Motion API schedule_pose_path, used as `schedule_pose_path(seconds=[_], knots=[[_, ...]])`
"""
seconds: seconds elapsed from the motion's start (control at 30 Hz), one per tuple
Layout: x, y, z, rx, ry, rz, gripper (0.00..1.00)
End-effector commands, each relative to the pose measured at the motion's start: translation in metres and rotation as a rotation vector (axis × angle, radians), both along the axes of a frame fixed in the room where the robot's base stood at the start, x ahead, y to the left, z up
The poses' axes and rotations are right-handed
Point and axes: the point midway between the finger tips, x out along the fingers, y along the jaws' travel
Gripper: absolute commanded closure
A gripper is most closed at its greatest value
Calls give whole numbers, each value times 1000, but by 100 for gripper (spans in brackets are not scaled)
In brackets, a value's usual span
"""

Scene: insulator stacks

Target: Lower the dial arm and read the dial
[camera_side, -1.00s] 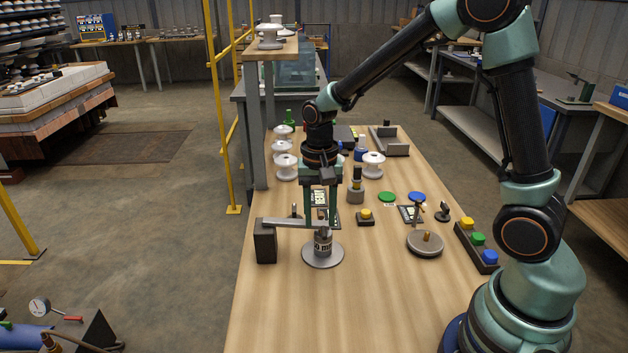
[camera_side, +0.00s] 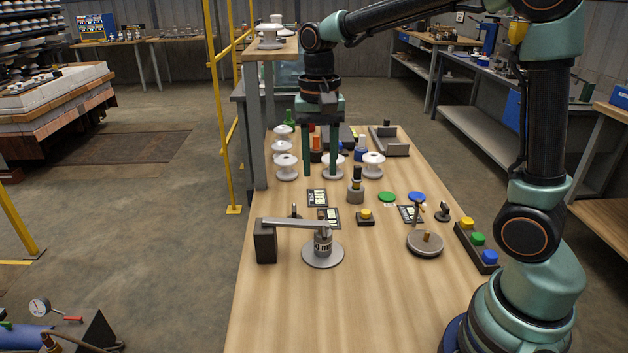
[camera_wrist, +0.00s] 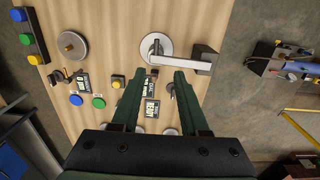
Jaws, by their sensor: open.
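The dial arm (camera_side: 293,223) is a grey bar running from a dark block (camera_side: 265,243) to the top of a small grey cylinder marked with "mm" (camera_side: 322,244). The cylinder stands upright on a round metal plate (camera_side: 322,261). In the wrist view the bar (camera_wrist: 182,64) reaches from its block (camera_wrist: 206,58) to the plate. My gripper (camera_side: 320,172) is open and empty, fingers pointing down, above and behind the dial arm. The fingers also show in the wrist view (camera_wrist: 158,79). Two small display panels (camera_side: 317,197) (camera_side: 329,217) lie behind the bar; one appears to read READY.
A yellow button (camera_side: 366,215) and a round turntable-like disc (camera_side: 425,244) stand to the right, with a yellow, green and blue button box (camera_side: 477,246) at the edge. White insulators (camera_side: 373,164) stand at the back. The table front is clear.

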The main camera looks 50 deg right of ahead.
Motion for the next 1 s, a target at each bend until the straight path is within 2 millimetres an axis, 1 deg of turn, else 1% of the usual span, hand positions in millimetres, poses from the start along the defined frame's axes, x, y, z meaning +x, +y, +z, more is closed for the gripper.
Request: schedule_pose_path(seconds=[0.33,0.47,0.57,0.73,0.9,1.0], knots=[[-1,0,2,0,-3,4,56],[-8,0,8,0,-37,52,56],[-20,0,17,-5,-98,139,56],[-48,0,29,-34,-228,343,56],[-74,1,31,-88,-351,539,56],[-85,1,30,-125,-409,636,56]])
